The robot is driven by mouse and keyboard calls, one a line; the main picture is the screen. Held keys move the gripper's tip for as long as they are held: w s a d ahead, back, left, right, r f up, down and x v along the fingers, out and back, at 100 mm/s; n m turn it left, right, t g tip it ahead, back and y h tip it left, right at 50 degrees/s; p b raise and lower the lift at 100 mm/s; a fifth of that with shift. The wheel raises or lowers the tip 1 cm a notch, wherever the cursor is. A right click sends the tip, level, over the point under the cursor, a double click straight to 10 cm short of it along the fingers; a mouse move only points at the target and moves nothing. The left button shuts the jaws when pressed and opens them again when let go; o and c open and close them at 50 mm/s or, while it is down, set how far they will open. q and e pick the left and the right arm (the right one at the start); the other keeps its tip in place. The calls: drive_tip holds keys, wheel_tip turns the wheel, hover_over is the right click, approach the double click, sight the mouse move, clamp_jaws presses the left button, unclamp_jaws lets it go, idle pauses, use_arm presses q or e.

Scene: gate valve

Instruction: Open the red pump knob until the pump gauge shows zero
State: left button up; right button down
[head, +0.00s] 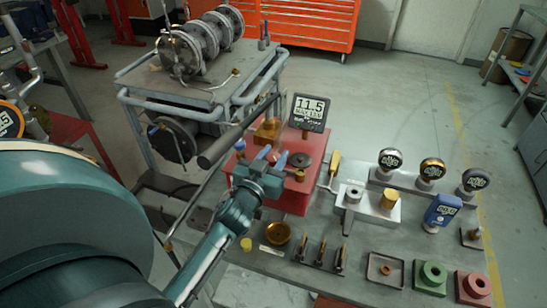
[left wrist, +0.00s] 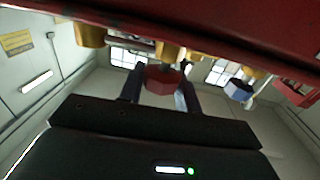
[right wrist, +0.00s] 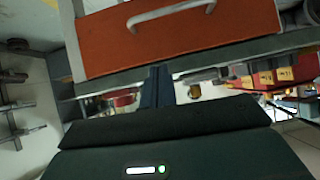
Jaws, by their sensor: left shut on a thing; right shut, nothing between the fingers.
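The red pump (head: 291,203) stands on the grey bench, with a black digital gauge (head: 310,112) reading 11.5 on top. My left gripper (head: 272,157) is at the pump's top, left of the gauge in the head view. In the left wrist view, the red knob (left wrist: 163,80) sits between the two fingers of my left gripper (left wrist: 158,92), which is shut on it. In the head view the knob is mostly hidden by the gripper. My right gripper (right wrist: 157,88) is shut and empty, facing an orange drawer front; it is not in the head view.
A long grey handle (head: 215,148) slants beside the pump's left. Small gauges (head: 390,159), a blue meter (head: 441,210), a brass bowl (head: 278,233) and green and pink blocks (head: 432,278) crowd the bench. A metal cart (head: 190,90) stands behind left.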

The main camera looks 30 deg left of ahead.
use_arm(q)
drive_tip(key=shift+n+y, duration=0.5)
drive_tip(key=shift+y, duration=0.1)
drive_tip(key=o, duration=1)
drive_tip(key=shift+c, duration=0.2)
drive_tip(key=shift+s, duration=0.1)
